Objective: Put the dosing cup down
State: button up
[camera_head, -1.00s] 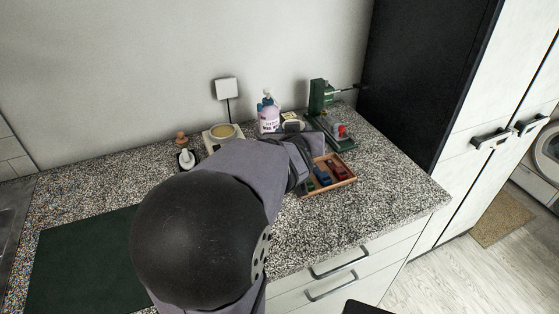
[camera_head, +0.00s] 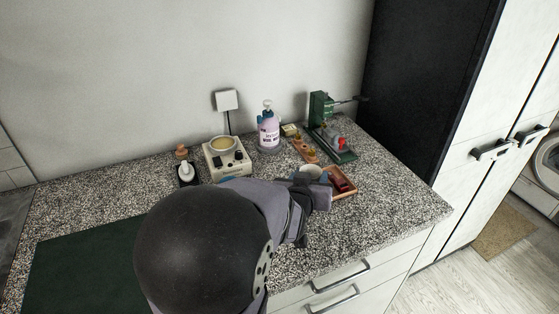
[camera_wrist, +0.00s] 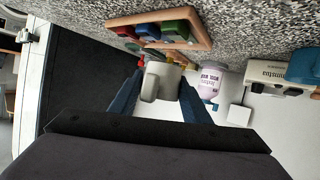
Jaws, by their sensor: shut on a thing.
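My gripper (camera_wrist: 160,84) is shut on a pale grey-white cup (camera_wrist: 165,76), which I take for the dosing cup. In the wrist view the cup sits between the two blue fingers, with its handle toward the camera. In the head view the cup (camera_head: 308,171) shows partly behind my wrist, near the left side of the wooden tray (camera_head: 346,196). I cannot tell from these views how high the cup is above the counter. My arm hides part of the tray and the counter around it.
The tray holds red, green and blue pieces. Behind stand a pump bottle (camera_head: 268,138), a white hotplate-like device (camera_head: 222,166) and a green press (camera_head: 321,108). Bare counter (camera_head: 390,205) lies right of the tray.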

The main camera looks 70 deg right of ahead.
jog(key=shift+w+d+r+p, duration=0.15)
jog(key=shift+w+d+p, duration=0.35)
jog(key=shift+p, duration=0.45)
jog(key=shift+w+d+r+p, duration=0.15)
jog(key=shift+w+d+p, duration=0.3)
jog(key=shift+p, duration=0.5)
jog(key=p, duration=0.6)
send_over(280, 163)
jog(key=f, duration=0.3)
jog(key=shift+a, duration=0.25)
jog(key=shift+f, duration=0.5)
jog(key=shift+s+f, duration=0.1)
notch_tip(280, 163, down, 2)
jog(key=shift+f+p, duration=0.25)
jog(key=shift+p, duration=0.3)
jog(key=shift+d+f+p, duration=0.15)
jog(key=shift+f+p, duration=0.15)
jog(key=shift+p, duration=0.1)
jog(key=shift+w+f, duration=0.1)
jog(key=shift+w, duration=0.1)
